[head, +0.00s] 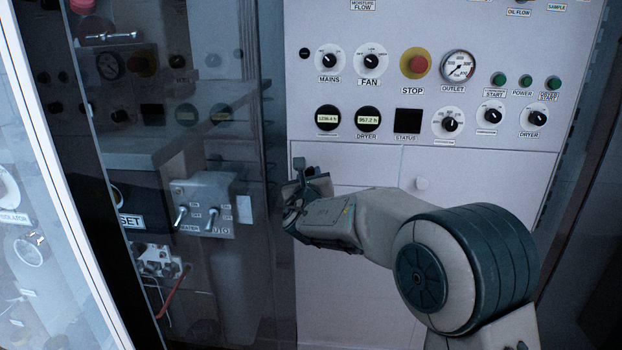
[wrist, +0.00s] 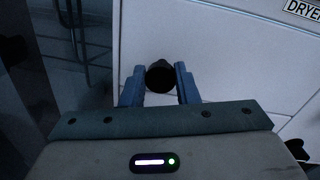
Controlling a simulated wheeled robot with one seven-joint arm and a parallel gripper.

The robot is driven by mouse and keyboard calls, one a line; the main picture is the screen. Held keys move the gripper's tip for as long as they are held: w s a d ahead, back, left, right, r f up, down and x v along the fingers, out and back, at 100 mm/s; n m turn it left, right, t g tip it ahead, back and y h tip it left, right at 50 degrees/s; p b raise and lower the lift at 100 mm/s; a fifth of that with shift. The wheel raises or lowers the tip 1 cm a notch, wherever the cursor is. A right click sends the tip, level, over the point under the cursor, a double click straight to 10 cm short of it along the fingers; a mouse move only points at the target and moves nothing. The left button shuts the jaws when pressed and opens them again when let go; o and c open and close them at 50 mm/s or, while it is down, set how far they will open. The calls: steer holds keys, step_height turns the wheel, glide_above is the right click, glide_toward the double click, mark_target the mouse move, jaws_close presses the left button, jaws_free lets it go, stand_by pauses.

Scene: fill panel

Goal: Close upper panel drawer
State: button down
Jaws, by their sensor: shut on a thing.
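The white drawer front (head: 345,165) is just below the control panel, behind my gripper; it also fills much of the wrist view (wrist: 225,45). I cannot tell whether it stands out from its neighbours. A round black knob (wrist: 160,75) is on this front. My gripper (head: 303,188) is at the left part of the front, with its blue fingers (wrist: 158,85) on either side of the knob, shut on it. In the head view the knob is hidden or too small to tell apart from my gripper.
The control panel (head: 400,95) with dials, buttons and a red stop button (head: 415,63) is above. Dark glass (head: 215,270) and a pale-framed door (head: 60,190) stand at the left.

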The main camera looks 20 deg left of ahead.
steer(key=c, duration=1.5)
jaws_free()
steer(key=shift+w+d+r, duration=0.1)
steer(key=shift+r, duration=0.05)
steer(key=o, duration=0.4)
steer(key=shift+w, duration=0.15)
steer(key=shift+s, duration=0.25)
steer(key=b+v, duration=0.3)
steer(key=v, duration=1)
steer(key=shift+s+d, duration=0.1)
steer(key=shift+s, duration=0.2)
